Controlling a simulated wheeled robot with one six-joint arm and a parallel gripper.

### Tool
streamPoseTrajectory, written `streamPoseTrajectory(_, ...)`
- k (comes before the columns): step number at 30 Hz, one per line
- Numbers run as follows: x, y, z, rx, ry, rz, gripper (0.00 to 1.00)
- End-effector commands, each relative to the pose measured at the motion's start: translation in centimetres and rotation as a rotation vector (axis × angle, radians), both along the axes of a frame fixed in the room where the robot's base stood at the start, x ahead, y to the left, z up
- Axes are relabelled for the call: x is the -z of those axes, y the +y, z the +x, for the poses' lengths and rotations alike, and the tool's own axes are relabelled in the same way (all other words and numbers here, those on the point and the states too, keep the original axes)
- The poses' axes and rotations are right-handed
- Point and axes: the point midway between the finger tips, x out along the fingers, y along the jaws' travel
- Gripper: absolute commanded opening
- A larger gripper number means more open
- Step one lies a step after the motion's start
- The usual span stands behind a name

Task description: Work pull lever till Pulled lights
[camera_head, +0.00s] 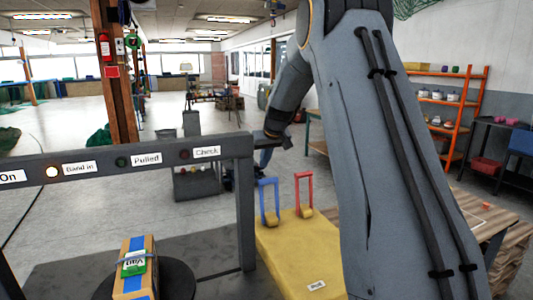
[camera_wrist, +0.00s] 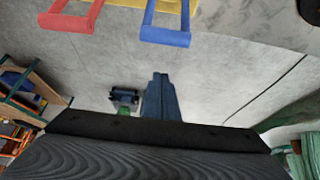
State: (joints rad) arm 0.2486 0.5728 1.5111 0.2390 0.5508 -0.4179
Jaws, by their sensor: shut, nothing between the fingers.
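A yellow box (camera_head: 300,262) carries a blue lever (camera_head: 269,202) on the left and a red lever (camera_head: 304,195) on the right, both upright loops. The small label on its front is too small to read surely. In the wrist view the red lever (camera_wrist: 72,22) and blue lever (camera_wrist: 166,36) show at the top edge. On the lamp bar, the "Band in" lamp (camera_head: 53,171) glows; the "Pulled" lamp (camera_head: 122,162) is dark.
The dark frame (camera_head: 246,215) with the lamp bar stands just left of the yellow box. A taped carton (camera_head: 136,262) with a green label sits on a round dark plate. A wooden table (camera_head: 485,222) stands at right. Floor behind the box is mostly clear.

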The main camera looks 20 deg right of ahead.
Motion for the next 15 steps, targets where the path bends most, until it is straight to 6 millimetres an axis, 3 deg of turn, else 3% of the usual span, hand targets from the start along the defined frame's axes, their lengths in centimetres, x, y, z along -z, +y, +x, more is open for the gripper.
streamPoseTrajectory(7, 3.2, 0.0, 1.8, 0.000, 0.003, 0.000, 0.00)
streamPoseTrajectory(15, 3.6, -0.1, -1.4, 0.003, 0.001, 0.001, 0.00)
